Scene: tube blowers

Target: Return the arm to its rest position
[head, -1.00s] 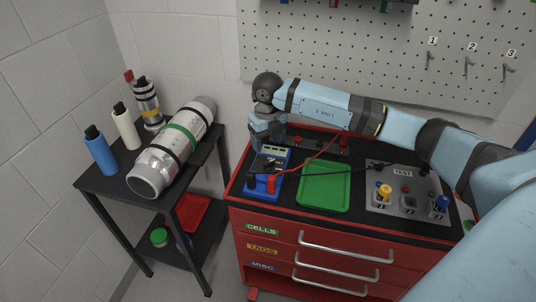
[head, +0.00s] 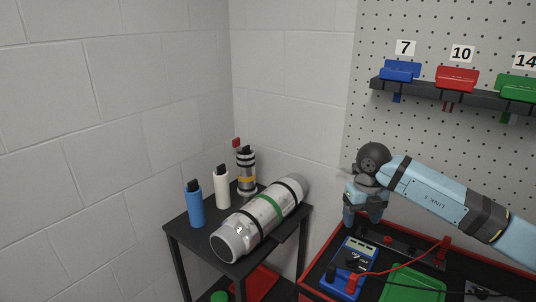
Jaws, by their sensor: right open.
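My right arm (head: 435,190), light blue with dark joints, comes in from the right above the red workbench. Its gripper (head: 362,215) points down over the back left of the bench, just behind the blue multimeter (head: 337,289) in this view. The fingers are apart and I see nothing held between them. The gap to the bench is hard to judge. My left gripper is not in view.
A black side table (head: 240,265) at the left holds a large metal cylinder (head: 262,216), a blue bottle (head: 195,206), a white bottle (head: 221,188) and a striped canister (head: 246,172). A green tray (head: 415,287) and a red lead (head: 405,262) lie on the bench.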

